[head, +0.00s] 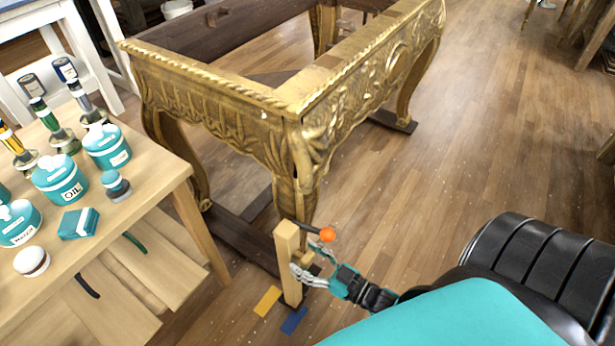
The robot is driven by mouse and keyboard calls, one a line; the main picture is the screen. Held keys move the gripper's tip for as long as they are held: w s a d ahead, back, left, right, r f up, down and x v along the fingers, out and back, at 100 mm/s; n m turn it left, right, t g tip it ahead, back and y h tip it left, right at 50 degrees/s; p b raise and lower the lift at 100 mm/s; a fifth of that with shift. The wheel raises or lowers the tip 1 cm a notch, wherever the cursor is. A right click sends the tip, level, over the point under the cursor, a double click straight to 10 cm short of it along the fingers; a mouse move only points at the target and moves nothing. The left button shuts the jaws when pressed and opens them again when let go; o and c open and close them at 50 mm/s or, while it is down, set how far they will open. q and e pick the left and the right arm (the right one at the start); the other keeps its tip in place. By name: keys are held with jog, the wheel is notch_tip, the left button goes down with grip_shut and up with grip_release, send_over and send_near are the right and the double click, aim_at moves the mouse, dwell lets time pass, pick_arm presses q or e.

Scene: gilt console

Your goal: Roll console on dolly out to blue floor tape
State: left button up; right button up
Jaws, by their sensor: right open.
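The gilt console (200,118), a carved gold frame with an open top, stands in the middle on dark wooden runners (238,238), which look like the dolly. At its near corner is an upright pale wooden post (287,262). A dark lever with an orange knob (327,234) sticks out beside it. A piece of blue floor tape (293,320) lies just in front of the post. My right gripper (304,272) is open at the post's right side, its grey fingers close to the wood; I cannot tell if they touch. My left gripper is out of view.
A yellow tape piece (268,301) lies left of the blue one. A wooden workbench (150,190) with teal jars, an oil tin and brushes stands close on the left. White furniture is behind it. The wooden floor (490,130) right of the console is open.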

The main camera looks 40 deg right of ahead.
jog(key=v, duration=1.2)
dwell(0.3)
